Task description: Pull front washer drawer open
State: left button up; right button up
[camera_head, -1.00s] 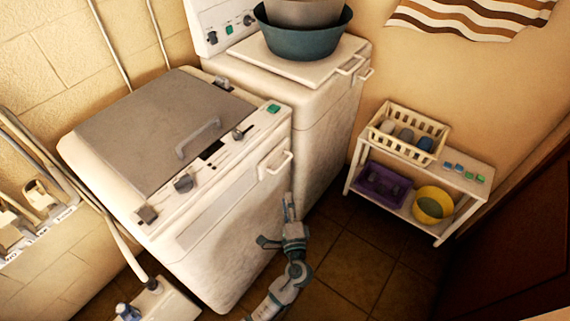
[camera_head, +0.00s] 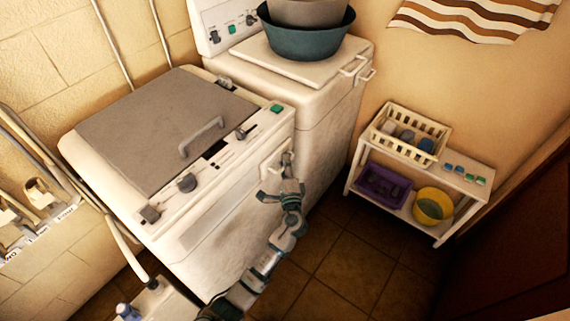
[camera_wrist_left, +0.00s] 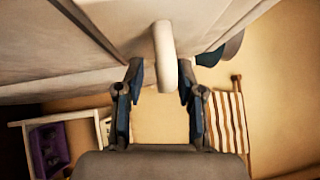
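The front washer (camera_head: 180,200) is a white, worn box with a grey lid, knobs and a control strip, at left centre of the head view. Its drawer handle (camera_head: 268,163), a pale bar, is at the right end of the front, partly covered by my gripper. The drawer front looks flush. My left gripper (camera_head: 287,163) is at this handle. In the left wrist view, the pale handle (camera_wrist_left: 165,55) stands between the two spread fingers (camera_wrist_left: 159,75), with a gap on the left side; the right finger is very close to it. My right gripper is out of view.
A second white machine (camera_head: 325,120) carrying bowls (camera_head: 307,38) stands behind. The tiled floor (camera_head: 340,265) between is clear.

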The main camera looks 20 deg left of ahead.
pick_arm(q)
jog(key=shift+d+r, duration=0.1)
jog(key=shift+d, duration=0.05)
jog(key=c, duration=0.5)
jog(key=shift+d, duration=0.2)
grip_shut()
jog(key=shift+d, duration=0.1)
jog(key=s+d+b, duration=0.1)
jog(key=s+d, duration=0.2)
jog(key=d, duration=0.5)
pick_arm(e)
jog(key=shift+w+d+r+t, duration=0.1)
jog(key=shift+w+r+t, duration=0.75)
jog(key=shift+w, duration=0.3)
pick_arm(q)
jog(key=o, duration=0.5)
grip_release()
jog(key=shift+a, duration=0.15)
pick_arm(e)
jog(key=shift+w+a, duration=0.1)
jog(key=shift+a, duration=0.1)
